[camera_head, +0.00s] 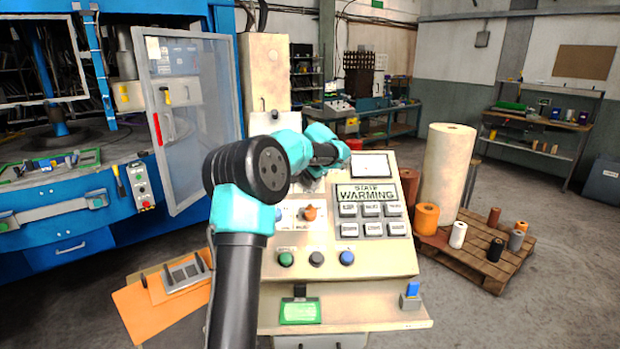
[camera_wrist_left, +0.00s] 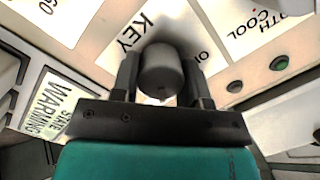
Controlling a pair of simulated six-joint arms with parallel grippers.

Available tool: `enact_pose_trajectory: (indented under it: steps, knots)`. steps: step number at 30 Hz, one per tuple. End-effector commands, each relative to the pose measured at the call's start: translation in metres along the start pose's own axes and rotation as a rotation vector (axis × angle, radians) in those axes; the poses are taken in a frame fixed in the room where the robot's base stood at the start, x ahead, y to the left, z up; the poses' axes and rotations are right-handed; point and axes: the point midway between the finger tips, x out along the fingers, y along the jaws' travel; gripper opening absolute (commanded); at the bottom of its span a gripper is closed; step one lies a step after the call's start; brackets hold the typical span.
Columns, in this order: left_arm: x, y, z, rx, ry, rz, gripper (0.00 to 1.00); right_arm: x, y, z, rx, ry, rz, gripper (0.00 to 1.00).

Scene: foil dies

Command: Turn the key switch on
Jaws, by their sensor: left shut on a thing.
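The key switch (camera_wrist_left: 162,68) shows in the left wrist view as a dark grey round knob on a white plate lettered "KEY" (camera_wrist_left: 128,36). My left gripper (camera_wrist_left: 160,88) has one finger on each side of the knob and is shut on it. Part of the plate's lettering is hidden behind the knob and a finger. In the head view my left gripper (camera_head: 318,168) is at the upper part of the cream control panel (camera_head: 395,260), and my arm hides the key switch there. My right gripper is in neither view.
The panel's display (camera_head: 367,193) reads "STATE WARMING", above several grey buttons (camera_head: 372,220). An orange knob (camera_head: 310,213) and green, black and blue buttons (camera_head: 316,258) sit lower. A blue press with an open clear door (camera_head: 185,120) stands left; a pallet of rolls (camera_head: 470,250) right.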

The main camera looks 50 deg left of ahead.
Motion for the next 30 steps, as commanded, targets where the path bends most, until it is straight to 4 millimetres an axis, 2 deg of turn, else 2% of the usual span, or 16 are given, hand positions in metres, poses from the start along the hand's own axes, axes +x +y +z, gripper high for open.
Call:
enact_pose_trajectory:
  steps: [9,23,24,30]
  knots:
    - [-0.0002,0.0004,-0.0002,0.124,0.001,-0.019,0.17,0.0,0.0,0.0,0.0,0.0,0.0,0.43]
    - [-0.0002,0.0004,-0.0001,0.14,0.001,-0.022,0.17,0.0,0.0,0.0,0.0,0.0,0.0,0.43]
    - [-0.0002,0.0004,-0.0001,0.14,0.001,-0.022,0.44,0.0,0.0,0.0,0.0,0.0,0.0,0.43]
    - [-0.0001,0.0004,-0.0001,0.139,0.001,-0.021,0.63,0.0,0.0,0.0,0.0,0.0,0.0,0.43]
